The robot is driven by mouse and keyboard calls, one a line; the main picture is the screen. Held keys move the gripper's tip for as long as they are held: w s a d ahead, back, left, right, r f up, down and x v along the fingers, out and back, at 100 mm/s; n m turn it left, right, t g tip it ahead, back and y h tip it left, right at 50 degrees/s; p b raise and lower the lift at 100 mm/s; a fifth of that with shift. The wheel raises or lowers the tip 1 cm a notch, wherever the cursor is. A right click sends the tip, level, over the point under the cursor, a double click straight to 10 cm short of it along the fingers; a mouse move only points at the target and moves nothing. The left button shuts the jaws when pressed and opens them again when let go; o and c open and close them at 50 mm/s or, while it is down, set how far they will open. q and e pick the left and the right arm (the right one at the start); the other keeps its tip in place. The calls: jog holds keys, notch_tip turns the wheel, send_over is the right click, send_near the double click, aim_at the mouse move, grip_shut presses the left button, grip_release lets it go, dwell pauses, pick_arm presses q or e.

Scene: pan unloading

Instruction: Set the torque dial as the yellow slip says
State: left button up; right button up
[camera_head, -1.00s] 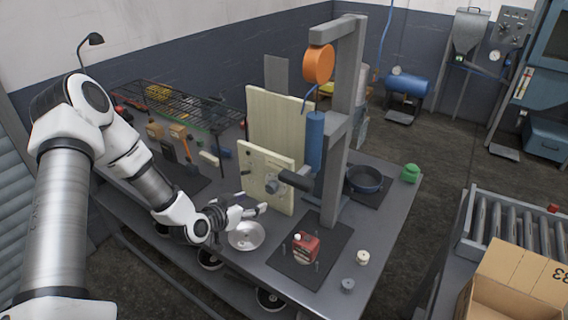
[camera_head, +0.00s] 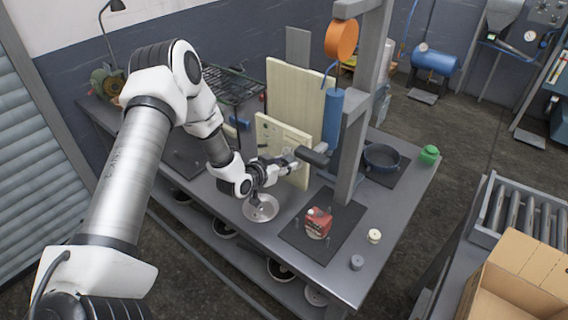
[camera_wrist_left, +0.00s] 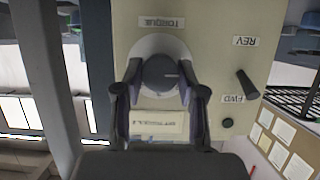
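The torque dial (camera_wrist_left: 161,74) is a dark grey round knob with a pale mark, on a pale round plate on a cream panel (camera_wrist_left: 215,20). In the head view the panel (camera_head: 271,131) stands upright on the bench, and my left gripper (camera_head: 290,160) is in front of it, hiding the dial. In the left wrist view my left gripper (camera_wrist_left: 160,82) has its fingers on either side of the dial, apparently with small gaps. My right gripper is not in view.
A TORQUE label (camera_wrist_left: 162,23) is on the panel. A dark lever (camera_wrist_left: 247,85) is beside the dial, between REV and FWD labels. A metal dish (camera_head: 262,208) sits below my left gripper. A grey post (camera_head: 352,165) and dark cylinder (camera_head: 312,155) are close on the right.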

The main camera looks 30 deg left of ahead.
pick_arm(q)
jog(key=c, duration=0.3)
jog(key=shift+m, duration=0.3)
jog(key=m+y, duration=0.2)
jog(key=m, duration=0.1)
jog(key=shift+w+d+f+y+b, duration=0.1)
jog(key=shift+d+y+b, duration=0.05)
jog(key=shift+y+b, duration=0.25)
jog(key=shift+m+t+y+b, duration=0.4)
jog(key=shift+m+y, duration=0.2)
jog(key=shift+m, duration=0.7)
